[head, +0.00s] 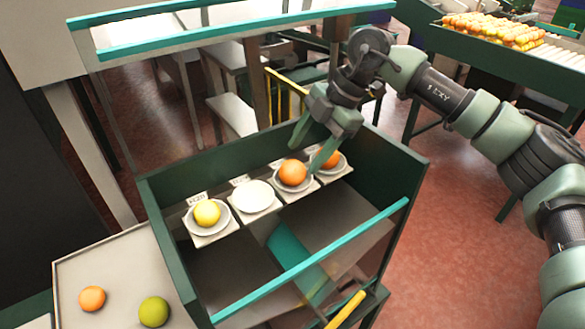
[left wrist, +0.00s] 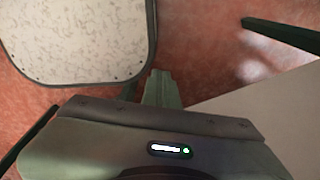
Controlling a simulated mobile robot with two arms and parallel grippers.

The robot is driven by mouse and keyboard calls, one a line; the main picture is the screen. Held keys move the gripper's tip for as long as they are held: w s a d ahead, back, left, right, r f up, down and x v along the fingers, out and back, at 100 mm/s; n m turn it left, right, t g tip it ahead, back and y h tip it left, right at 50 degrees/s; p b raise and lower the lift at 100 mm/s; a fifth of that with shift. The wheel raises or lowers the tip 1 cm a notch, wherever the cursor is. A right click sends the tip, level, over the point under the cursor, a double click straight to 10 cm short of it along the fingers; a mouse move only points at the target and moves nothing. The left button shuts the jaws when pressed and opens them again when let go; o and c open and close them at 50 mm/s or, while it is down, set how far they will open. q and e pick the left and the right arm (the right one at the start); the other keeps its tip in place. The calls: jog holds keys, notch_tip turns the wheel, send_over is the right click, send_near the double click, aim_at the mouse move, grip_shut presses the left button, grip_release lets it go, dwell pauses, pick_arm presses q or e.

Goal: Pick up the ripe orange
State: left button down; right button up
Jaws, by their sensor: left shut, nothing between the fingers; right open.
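A deep orange fruit (head: 292,173) sits on a round white dish in the green bin, third from the left. A second orange fruit (head: 331,158) sits on the dish to its right, partly hidden by my right gripper. A paler orange fruit (head: 92,298) lies on the tray at the lower left. My right gripper (head: 305,156) is open and points down just above the two dishes with orange fruit, with nothing visibly held. My left gripper (left wrist: 158,88) is shut and empty in the left wrist view; it is outside the head view.
A yellow fruit (head: 207,213) sits on the leftmost dish; the dish beside it (head: 254,196) is empty. A green fruit (head: 154,311) lies on the beige tray (head: 118,258). The green bin's walls (head: 408,200) and a teal bar (head: 315,258) border the dishes.

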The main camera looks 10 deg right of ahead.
aim_at(297, 162)
jog(key=p+x, duration=0.1)
jog(key=x, duration=0.3)
jog(key=shift+a+f+p, duration=0.15)
jog(key=shift+f+p, duration=0.15)
jog(key=shift+f, duration=0.05)
pick_arm(q)
jog(key=shift+s+a+r, duration=0.1)
jog(key=shift+s+r, duration=0.05)
jog(key=shift+r, duration=0.3)
jog(key=shift+s+a+r, duration=0.1)
jog(key=shift+r, duration=0.3)
pick_arm(e)
jog(key=c, duration=1.1)
pick_arm(q)
jog(key=shift+s, duration=0.1)
jog(key=shift+f, duration=0.1)
pick_arm(e)
jog(key=shift+r, duration=0.1)
